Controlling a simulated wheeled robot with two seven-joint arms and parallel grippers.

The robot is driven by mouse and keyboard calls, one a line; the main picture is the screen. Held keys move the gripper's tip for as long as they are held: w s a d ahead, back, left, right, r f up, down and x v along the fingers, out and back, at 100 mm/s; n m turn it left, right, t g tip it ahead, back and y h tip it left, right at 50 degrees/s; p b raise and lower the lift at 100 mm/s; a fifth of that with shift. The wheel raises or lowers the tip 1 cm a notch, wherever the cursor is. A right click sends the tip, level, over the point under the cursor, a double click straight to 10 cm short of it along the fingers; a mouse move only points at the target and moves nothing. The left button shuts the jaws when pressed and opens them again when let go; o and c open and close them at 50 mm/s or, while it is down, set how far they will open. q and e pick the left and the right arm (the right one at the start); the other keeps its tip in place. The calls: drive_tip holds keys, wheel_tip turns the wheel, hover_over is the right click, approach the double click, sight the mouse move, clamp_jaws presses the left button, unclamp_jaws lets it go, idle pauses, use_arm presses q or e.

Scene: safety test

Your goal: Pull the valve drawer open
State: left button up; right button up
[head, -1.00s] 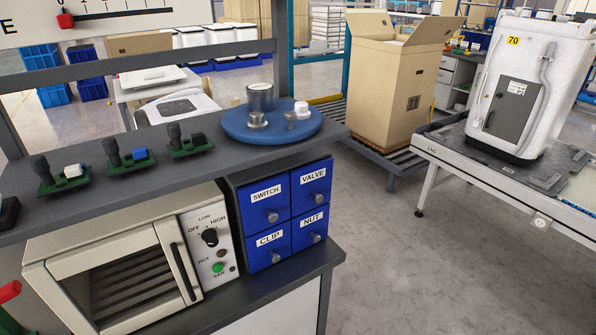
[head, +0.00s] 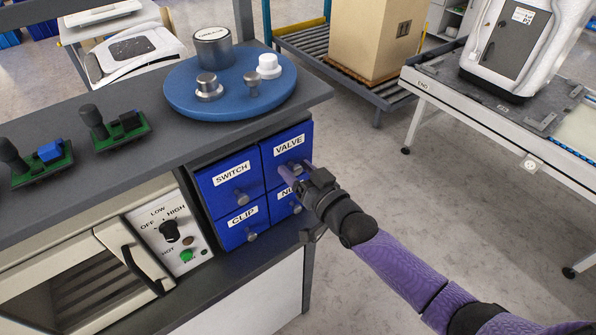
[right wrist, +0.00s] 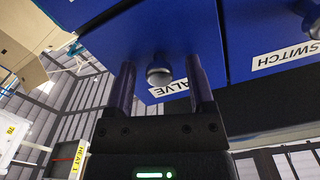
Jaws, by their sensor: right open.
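The valve drawer (head: 287,143) is the upper right one of a blue block of small drawers under the shelf; its front looks flush with the others. Its round grey knob (right wrist: 158,74) shows in the right wrist view between the two fingers of my right gripper (head: 297,170), with a gap on each side. The right gripper is open at the drawer front, and its fingers partly hide the knob in the head view. My left gripper is not in view.
The switch drawer (head: 229,183) is left of the valve drawer. The clip drawer (head: 243,226) and the partly hidden nut drawer (head: 280,203) are below. An oven (head: 90,270) stands to the left. A blue turntable (head: 185,95) sits on the shelf above. Open floor lies to the right.

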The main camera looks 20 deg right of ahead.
drive_tip(key=shift+w, duration=0.1)
clamp_jaws()
idle(0.8)
idle(0.6)
